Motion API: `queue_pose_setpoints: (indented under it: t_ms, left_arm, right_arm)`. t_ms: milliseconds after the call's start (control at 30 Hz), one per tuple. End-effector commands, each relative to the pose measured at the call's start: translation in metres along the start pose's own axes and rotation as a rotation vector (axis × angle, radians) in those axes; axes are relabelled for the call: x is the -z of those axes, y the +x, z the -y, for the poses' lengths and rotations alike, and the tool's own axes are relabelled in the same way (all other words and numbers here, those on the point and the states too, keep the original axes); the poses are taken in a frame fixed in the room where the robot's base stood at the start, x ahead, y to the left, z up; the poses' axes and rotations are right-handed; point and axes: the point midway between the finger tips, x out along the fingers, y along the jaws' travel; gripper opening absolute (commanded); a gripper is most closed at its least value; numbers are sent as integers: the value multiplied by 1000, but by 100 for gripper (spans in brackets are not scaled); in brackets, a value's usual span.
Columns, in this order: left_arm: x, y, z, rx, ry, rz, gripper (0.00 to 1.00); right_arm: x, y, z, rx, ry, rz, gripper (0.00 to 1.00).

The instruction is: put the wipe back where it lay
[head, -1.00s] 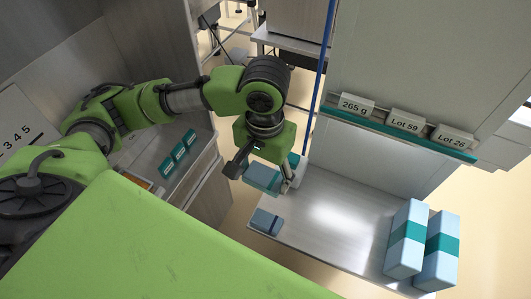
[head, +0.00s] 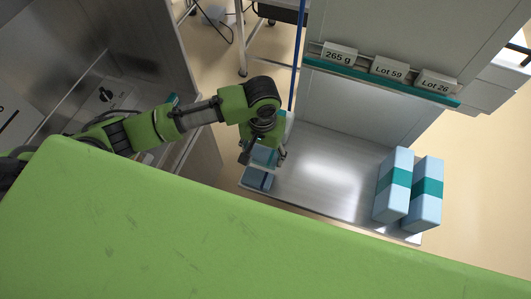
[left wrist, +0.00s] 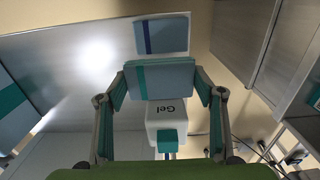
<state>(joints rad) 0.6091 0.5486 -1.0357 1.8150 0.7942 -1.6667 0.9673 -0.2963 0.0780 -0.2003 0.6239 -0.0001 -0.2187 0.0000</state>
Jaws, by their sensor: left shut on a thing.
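The wipe (left wrist: 160,80), a flat blue-grey packet with a teal band, is held between the two fingers of my left gripper (left wrist: 162,88). In the head view the wipe (head: 264,156) shows below my left gripper (head: 265,152), over the left end of the metal shelf (head: 315,190). A gap between wipe and shelf is hard to judge. A similar packet with a dark blue band (head: 257,179) lies on the shelf at its left front corner. It also shows just beyond the wipe in the left wrist view (left wrist: 162,36). My right gripper is not in view.
A white Gel bottle with a teal cap (left wrist: 165,112) stands close to the wipe, partly hidden by it. Two tall pale blue boxes with teal bands (head: 394,186) stand at the shelf's right end. The shelf's middle is clear. Labels on a teal rail (head: 380,80) hang above.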

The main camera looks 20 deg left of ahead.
Motion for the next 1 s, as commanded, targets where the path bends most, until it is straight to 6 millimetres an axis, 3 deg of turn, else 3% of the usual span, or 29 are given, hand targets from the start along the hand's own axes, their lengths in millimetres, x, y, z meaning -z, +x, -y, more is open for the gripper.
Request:
queue_pose_setpoints:
  t_ms: [200, 433, 600, 1000]
  left_arm:
    - [25, 31, 3, 1, 0, 1, 45]
    - [36, 45, 5, 1, 0, 1, 45]
    - [35, 69, 5, 1, 0, 3, 45]
    - [35, 77, 5, 1, 1, 1, 45]
  right_arm:
    - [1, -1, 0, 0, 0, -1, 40]
    - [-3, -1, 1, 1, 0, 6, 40]
    - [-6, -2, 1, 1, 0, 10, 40]
    - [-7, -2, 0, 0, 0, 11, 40]
